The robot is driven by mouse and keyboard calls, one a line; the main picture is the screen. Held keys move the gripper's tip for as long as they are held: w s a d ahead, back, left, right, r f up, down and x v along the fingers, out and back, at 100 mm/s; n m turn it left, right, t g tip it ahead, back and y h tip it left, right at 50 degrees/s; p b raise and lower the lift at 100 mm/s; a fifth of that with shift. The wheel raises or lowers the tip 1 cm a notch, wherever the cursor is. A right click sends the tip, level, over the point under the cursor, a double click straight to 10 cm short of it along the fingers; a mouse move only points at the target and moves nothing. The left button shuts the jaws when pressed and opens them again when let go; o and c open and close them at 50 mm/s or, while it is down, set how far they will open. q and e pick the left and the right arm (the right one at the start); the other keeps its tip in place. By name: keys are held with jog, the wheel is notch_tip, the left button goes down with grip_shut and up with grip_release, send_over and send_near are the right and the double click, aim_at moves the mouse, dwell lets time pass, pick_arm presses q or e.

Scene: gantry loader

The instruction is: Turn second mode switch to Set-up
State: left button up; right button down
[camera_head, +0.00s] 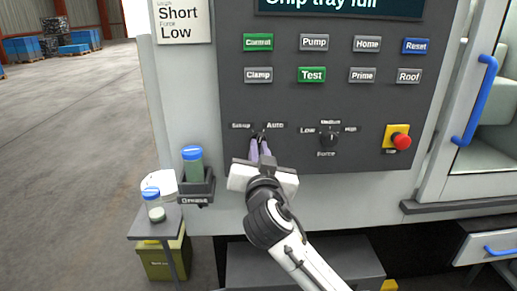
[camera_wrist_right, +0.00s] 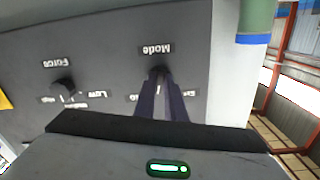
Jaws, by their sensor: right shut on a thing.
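The mode switch (camera_head: 261,134) sits on the dark control panel (camera_head: 290,150), between a "Set-up" label (camera_head: 241,126) on its left and an "Auto" label (camera_head: 275,125) on its right. My right gripper (camera_head: 259,144) reaches up to it from below and is shut on its knob. In the right wrist view, which is upside down, the two fingers close around the knob (camera_wrist_right: 160,72) below the word "Mode" (camera_wrist_right: 156,49). My left gripper is out of view.
A Force knob (camera_head: 328,140) is to the right, then a red emergency stop (camera_head: 401,141) on yellow. Rows of buttons (camera_head: 314,42) are above. A holder (camera_head: 196,187) with a blue-capped bottle (camera_head: 193,165) is left of my gripper. A blue door handle (camera_head: 474,100) is far right.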

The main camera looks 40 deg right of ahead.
jog(key=n, duration=0.4)
jog(key=shift+d, duration=0.1)
jog(key=n, duration=0.4)
jog(key=shift+s+n, duration=0.1)
jog(key=shift+n, duration=0.2)
dwell(0.4)
jog(key=c, duration=1.8)
grip_release()
jog(key=shift+b+v, duration=0.85)
jog(key=shift+v, duration=4.3)
jog(key=shift+d+n, duration=0.1)
jog(key=shift+n, duration=0.2)
